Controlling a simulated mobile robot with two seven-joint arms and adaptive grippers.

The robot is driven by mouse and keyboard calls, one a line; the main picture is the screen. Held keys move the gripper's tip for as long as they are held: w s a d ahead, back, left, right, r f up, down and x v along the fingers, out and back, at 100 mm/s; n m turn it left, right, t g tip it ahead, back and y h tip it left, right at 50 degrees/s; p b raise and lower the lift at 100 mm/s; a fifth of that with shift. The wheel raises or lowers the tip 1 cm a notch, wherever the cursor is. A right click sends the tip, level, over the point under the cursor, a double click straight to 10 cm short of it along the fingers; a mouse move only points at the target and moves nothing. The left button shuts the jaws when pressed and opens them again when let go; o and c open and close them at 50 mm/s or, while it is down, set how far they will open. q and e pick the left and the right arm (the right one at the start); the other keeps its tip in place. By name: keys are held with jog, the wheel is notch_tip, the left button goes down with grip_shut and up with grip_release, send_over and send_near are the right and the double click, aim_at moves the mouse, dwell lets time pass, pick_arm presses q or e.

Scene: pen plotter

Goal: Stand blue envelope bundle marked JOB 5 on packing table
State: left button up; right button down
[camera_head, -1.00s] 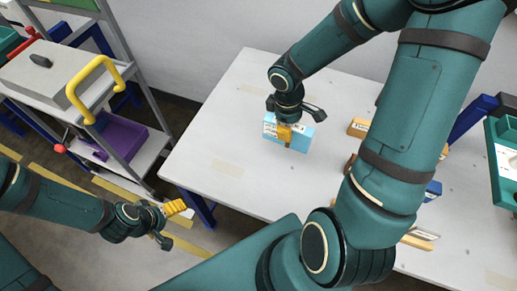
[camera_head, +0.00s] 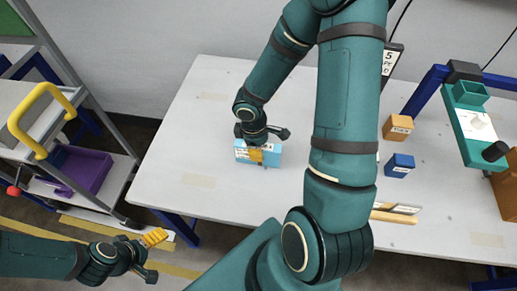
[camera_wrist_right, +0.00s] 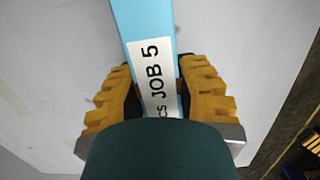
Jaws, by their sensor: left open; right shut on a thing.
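The light blue envelope bundle (camera_head: 271,155) is at the left part of the white packing table (camera_head: 230,102). In the right wrist view the bundle (camera_wrist_right: 147,18) carries a white label reading JOB 5. My right gripper (camera_head: 256,156) is shut on the bundle, with a yellow finger pad on each side of it (camera_wrist_right: 158,100). The bundle looks upright at the table top; I cannot tell whether its underside touches. My left gripper (camera_head: 156,238) is open and empty, low at the left, off the table's front edge.
A brown box (camera_head: 397,127) and a dark blue box (camera_head: 399,166) stand right of my right arm. A teal device (camera_head: 478,127) is on a blue frame at the right. A cart with a yellow handle (camera_head: 38,115) and purple bin (camera_head: 82,170) stands left. The table's left part is bare.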

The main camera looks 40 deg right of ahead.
jog(key=shift+f, duration=0.1)
jog(key=c, duration=0.8)
grip_release()
jog(key=shift+r, duration=0.25)
notch_tip(320, 180, up, 12)
jog(key=w+a+p, duration=0.1)
jog(key=p, duration=0.3)
jog(key=shift+f, duration=0.15)
